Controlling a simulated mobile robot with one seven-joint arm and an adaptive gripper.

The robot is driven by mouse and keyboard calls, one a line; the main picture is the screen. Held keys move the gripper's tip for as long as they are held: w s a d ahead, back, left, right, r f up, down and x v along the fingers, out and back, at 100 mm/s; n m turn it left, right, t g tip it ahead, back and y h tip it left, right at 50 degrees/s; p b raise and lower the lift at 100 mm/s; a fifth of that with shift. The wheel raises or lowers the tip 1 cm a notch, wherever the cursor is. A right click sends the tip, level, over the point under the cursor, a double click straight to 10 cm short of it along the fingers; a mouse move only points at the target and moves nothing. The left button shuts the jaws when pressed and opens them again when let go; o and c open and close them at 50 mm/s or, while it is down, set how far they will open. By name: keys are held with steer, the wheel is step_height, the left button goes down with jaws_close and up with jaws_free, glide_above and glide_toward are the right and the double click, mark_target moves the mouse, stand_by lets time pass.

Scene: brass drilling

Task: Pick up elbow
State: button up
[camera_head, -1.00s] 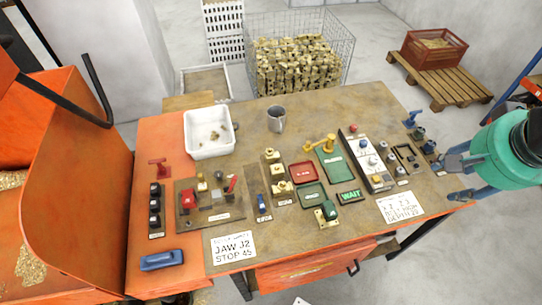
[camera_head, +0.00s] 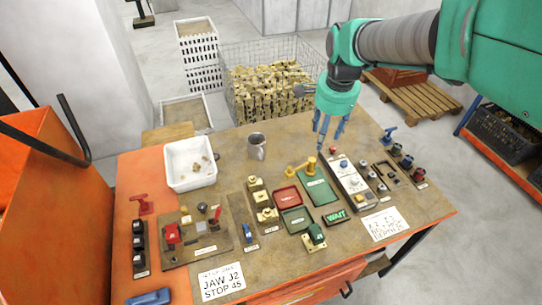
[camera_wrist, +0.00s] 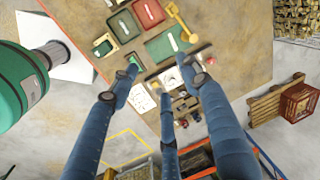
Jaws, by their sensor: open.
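My gripper (camera_head: 328,140) has blue fingers spread apart, with nothing between them. It hangs above the back right part of the workbench, above and beside the green tray (camera_head: 318,188). Several brass fittings (camera_head: 263,199) stand on a brown strip in the middle of the bench. A yellow L-shaped piece (camera_head: 302,167) lies at the back left of the green tray; it also shows in the wrist view (camera_wrist: 186,22). I cannot tell for sure which of these is the elbow. In the wrist view my open fingers (camera_wrist: 160,86) point toward the bench.
A white bin (camera_head: 190,182), a grey mug (camera_head: 257,150) and a red tray (camera_head: 287,197) are on the bench. A white control panel (camera_head: 350,180) and a fixture plate (camera_head: 205,248) stand there too. A wire cage of brass parts (camera_head: 265,105) is behind. Bare bench lies around the mug.

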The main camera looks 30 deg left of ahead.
steer(key=a+f+m+g, duration=0.1)
steer(key=a+f, duration=0.4)
steer(key=a, duration=0.2)
steer(key=a+f+m, duration=0.1)
steer(key=a+f, duration=0.4)
steer(key=a, duration=0.2)
steer(key=m+h, duration=0.1)
glide_above(254, 178)
step_height(254, 178, down, 8)
steer(key=shift+s+r+g, duration=0.1)
steer(key=shift+r+g, duration=0.05)
steer(key=shift+g, duration=0.15)
steer(key=shift+f+b, duration=0.3)
steer(key=shift+f, duration=4)
steer(key=shift+f+b, duration=0.45)
steer(key=shift+f, duration=2.15)
steer(key=shift+c, duration=0.2)
